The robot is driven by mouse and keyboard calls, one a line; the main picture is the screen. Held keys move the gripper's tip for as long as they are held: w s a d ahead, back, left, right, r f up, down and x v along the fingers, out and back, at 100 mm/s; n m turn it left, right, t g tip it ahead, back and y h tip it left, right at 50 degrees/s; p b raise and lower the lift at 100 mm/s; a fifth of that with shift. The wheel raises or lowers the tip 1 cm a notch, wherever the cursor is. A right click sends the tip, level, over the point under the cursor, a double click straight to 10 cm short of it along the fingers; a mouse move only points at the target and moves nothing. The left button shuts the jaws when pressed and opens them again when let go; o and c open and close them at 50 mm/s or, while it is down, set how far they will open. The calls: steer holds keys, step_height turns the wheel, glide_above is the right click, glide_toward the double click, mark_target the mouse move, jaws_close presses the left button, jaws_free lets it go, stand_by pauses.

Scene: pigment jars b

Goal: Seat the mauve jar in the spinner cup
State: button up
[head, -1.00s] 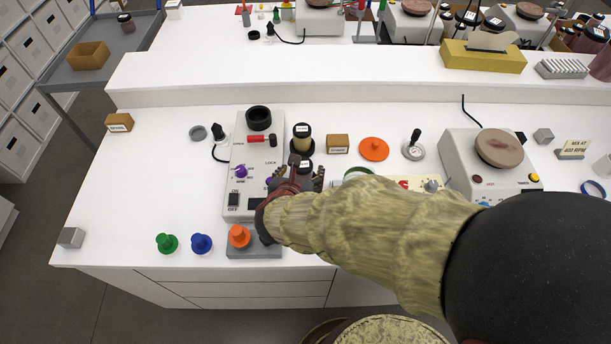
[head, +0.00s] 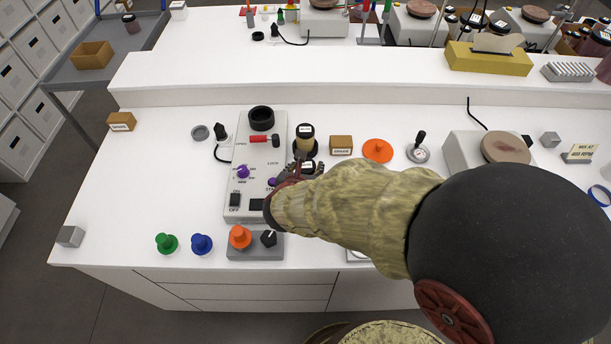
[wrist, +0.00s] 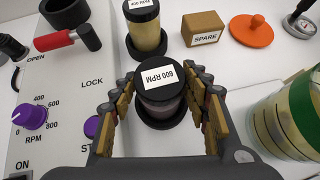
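A jar with mauve contents and a black lid labelled 600 RPM (wrist: 160,80) stands in a black ring holder in the wrist view. My gripper (wrist: 161,98) is open, with one finger on each side of this jar and gaps visible between fingers and jar. In the head view my gripper (head: 303,170) largely hides the jar; only its dark lid shows. The spinner cup (head: 261,118) is a black open cup at the far end of the grey spinner panel (head: 275,150). Part of it shows at the wrist view's upper left (wrist: 66,12).
A yellowish jar (head: 304,141) stands in another black holder just behind. A red-handled lever (head: 262,139) lies beside the cup, with a purple RPM knob (head: 243,171) nearer. A SPARE block (head: 341,145) and orange disc (head: 377,150) are to the right. A green-banded container (wrist: 290,115) stands close right.

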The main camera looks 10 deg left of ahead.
steer(key=c, duration=0.8)
steer(key=shift+r, duration=0.1)
